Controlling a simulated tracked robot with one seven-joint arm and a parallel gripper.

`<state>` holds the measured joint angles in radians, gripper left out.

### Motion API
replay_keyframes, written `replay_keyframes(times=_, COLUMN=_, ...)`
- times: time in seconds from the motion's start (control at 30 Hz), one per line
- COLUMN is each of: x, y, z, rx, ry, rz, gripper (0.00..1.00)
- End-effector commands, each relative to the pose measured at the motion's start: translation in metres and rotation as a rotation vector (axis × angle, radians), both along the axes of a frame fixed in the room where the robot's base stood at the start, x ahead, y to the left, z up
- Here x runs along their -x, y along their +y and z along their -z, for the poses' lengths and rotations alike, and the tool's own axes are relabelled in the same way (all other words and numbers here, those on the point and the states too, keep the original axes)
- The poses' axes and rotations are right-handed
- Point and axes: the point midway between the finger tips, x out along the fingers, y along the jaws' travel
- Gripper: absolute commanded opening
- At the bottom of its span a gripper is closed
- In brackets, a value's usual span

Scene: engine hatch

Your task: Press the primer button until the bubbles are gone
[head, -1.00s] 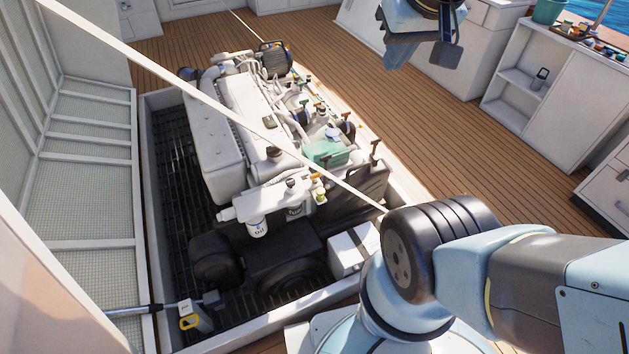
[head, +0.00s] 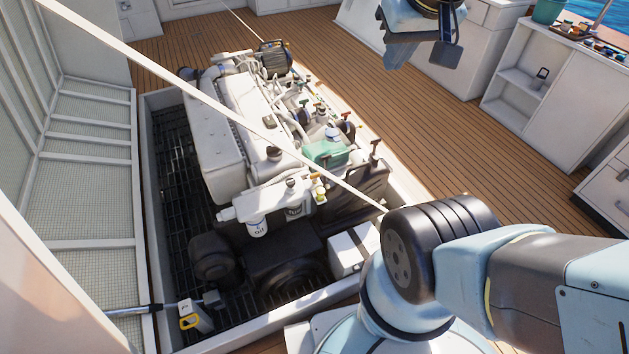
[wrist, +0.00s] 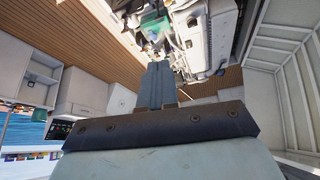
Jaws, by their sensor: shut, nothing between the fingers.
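The primer button cannot be told for sure in either view, and no bubbles can be made out at this size. My gripper (head: 447,54) hangs high at the top of the head view, well apart from the engine. In the wrist view my gripper (wrist: 160,68) shows its grey fingers together and empty, with the engine beyond their tips.
The engine sits in a sunken bay with a white rim (head: 142,200). A raised hatch lid (head: 90,170) stands at left, and a pale strut (head: 215,95) crosses above the engine. White cabinets (head: 540,90) line the right. Wooden deck (head: 440,125) between is clear.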

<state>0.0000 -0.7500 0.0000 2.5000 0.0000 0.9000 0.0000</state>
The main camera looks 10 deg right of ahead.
Motion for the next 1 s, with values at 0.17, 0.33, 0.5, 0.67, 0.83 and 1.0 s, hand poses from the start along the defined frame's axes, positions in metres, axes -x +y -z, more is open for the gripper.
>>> replay_keyframes(times=0.17, x=0.0, y=0.0, z=0.0, rx=0.0, ry=0.0, rz=0.0, gripper=0.0)
replay_keyframes(times=0.33, x=0.0, y=0.0, z=0.0, rx=0.0, ry=0.0, rz=0.0, gripper=0.0)
replay_keyframes(times=0.5, x=0.0, y=0.0, z=0.0, rx=0.001, ry=0.001, rz=0.0, gripper=0.0)
replay_keyframes(times=0.67, x=-0.007, y=-0.002, z=0.003, rx=0.023, ry=0.021, rz=-0.006, gripper=0.0)
replay_keyframes(times=0.83, x=-0.023, y=-0.009, z=0.011, rx=0.083, ry=0.069, rz=-0.02, gripper=0.0)
replay_keyframes(times=1.0, x=-0.042, y=-0.015, z=0.022, rx=0.157, ry=0.122, rz=-0.041, gripper=0.0)
